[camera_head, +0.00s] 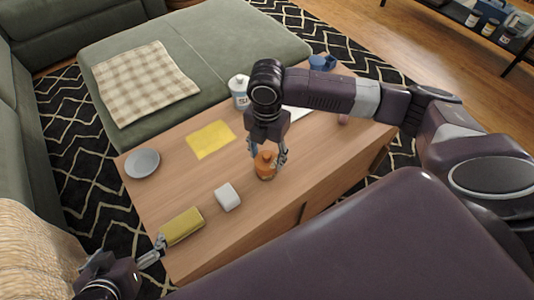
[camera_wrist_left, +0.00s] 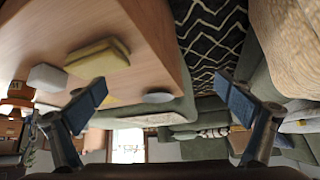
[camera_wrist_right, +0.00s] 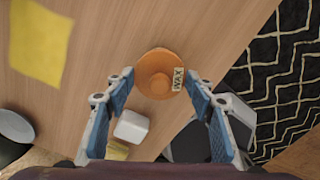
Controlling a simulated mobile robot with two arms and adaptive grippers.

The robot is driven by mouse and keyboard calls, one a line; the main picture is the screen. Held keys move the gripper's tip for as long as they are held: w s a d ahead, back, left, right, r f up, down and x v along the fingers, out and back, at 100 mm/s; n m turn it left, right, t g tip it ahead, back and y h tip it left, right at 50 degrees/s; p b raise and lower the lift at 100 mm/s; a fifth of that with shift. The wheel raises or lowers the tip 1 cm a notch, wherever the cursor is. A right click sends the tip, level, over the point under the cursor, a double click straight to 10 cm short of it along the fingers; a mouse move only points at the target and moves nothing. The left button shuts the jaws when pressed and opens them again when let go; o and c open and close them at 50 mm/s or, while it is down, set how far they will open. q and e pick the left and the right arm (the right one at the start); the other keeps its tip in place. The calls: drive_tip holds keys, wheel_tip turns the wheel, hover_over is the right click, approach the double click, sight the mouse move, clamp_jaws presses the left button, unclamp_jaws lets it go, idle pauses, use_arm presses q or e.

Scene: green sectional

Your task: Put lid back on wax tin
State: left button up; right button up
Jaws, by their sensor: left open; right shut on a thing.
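The orange wax tin (camera_head: 265,172) stands on the wooden table below my right gripper (camera_head: 269,157). In the right wrist view a round orange lid with a central knob (camera_wrist_right: 156,84) lies between the fingertips, over the tin, with a WAX label (camera_wrist_right: 178,79) at its edge. My right gripper is shut on the lid. I cannot tell whether the lid is fully seated or slightly above the tin. My left gripper (camera_head: 153,254) is open and empty at the table's near left corner, close to a yellow block.
On the table are a yellow block (camera_head: 181,227), a white block (camera_head: 227,197), a yellow sheet (camera_head: 210,139), a grey plate (camera_head: 142,163), a white bottle (camera_head: 239,91) and a blue mug (camera_head: 321,62). A green sectional (camera_head: 245,33) borders the far side.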

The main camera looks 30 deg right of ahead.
use_arm(q)
drive_tip(key=shift+s+a+f, duration=0.2)
drive_tip(key=shift+s+f, duration=0.1)
drive_tip(key=shift+s, duration=0.3)
drive_tip(key=shift+s+a+f+g, duration=0.1)
drive_tip(key=shift+s+f+g, duration=0.1)
drive_tip(key=shift+g, duration=0.1)
drive_tip(key=shift+s, duration=0.15)
drive_tip(key=shift+s+a+f, duration=0.1)
drive_tip(key=shift+s, duration=0.1)
drive_tip(key=shift+s+f+g, duration=0.1)
drive_tip(key=shift+s+g, duration=0.05)
drive_tip(key=shift+g, duration=0.15)
drive_tip(key=shift+s+a+f+p, duration=0.1)
drive_tip(key=shift+s+a+p, duration=0.05)
drive_tip(key=shift+s+p, duration=0.15)
drive_tip(key=shift+s+f, duration=0.15)
drive_tip(key=shift+s, duration=0.05)
drive_tip(key=shift+s+a+f+g, duration=0.1)
drive_tip(key=shift+s+a+g, duration=0.05)
drive_tip(key=shift+s+g, duration=0.25)
idle(0.6)
drive_tip(key=shift+s+f, duration=0.1)
drive_tip(key=shift+s, duration=0.1)
